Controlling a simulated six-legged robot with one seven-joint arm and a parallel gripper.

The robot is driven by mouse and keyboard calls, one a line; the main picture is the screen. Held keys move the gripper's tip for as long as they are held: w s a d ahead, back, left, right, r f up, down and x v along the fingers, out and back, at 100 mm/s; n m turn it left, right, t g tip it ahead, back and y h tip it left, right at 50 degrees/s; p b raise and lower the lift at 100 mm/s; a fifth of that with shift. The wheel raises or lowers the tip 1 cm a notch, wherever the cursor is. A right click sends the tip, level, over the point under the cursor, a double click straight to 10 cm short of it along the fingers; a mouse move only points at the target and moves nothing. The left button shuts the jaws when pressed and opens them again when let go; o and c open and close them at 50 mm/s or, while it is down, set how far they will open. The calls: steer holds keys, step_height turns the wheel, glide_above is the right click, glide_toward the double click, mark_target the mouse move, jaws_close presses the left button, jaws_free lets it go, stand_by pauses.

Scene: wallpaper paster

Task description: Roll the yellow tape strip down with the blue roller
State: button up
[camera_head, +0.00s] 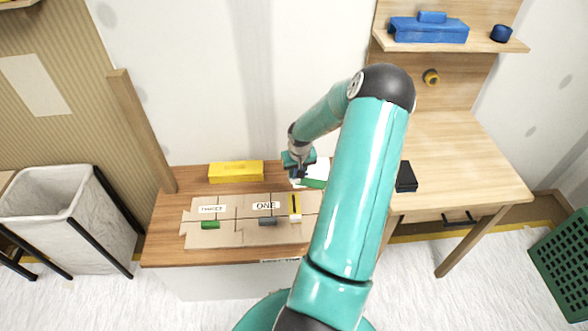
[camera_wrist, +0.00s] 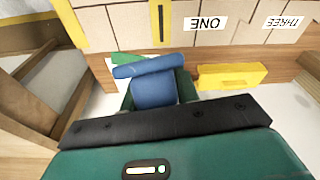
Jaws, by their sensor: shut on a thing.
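The yellow tape strip (camera_head: 294,207) with a dark line along it stands on the right part of the cardboard-coloured panel (camera_head: 228,232), right of the label ONE. It also shows at the top of the wrist view (camera_wrist: 160,22). My gripper (camera_head: 297,172) is over the back of the table, behind the strip. In the wrist view, my gripper (camera_wrist: 155,95) is shut on the blue roller (camera_wrist: 150,67), whose cylinder points toward the panel. The roller appears apart from the strip. In the head view, my gripper and arm mostly hide the roller.
A yellow block (camera_head: 236,172) lies behind the panel, left of my gripper. A white sheet with a green edge (camera_head: 313,183) lies near my gripper. Green (camera_head: 210,225) and grey (camera_head: 267,222) pieces sit on the panel. A wooden post (camera_head: 140,130) rises at the left.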

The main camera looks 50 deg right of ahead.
stand_by(0.3)
steer(key=shift+a+f, duration=0.1)
steer(key=shift+f, duration=3.15)
steer(key=shift+f, duration=1.4)
steer(key=shift+s+a, duration=0.95)
steer(key=shift+a, duration=0.1)
steer(key=shift+s+a, duration=1.75)
steer(key=shift+a, duration=0.2)
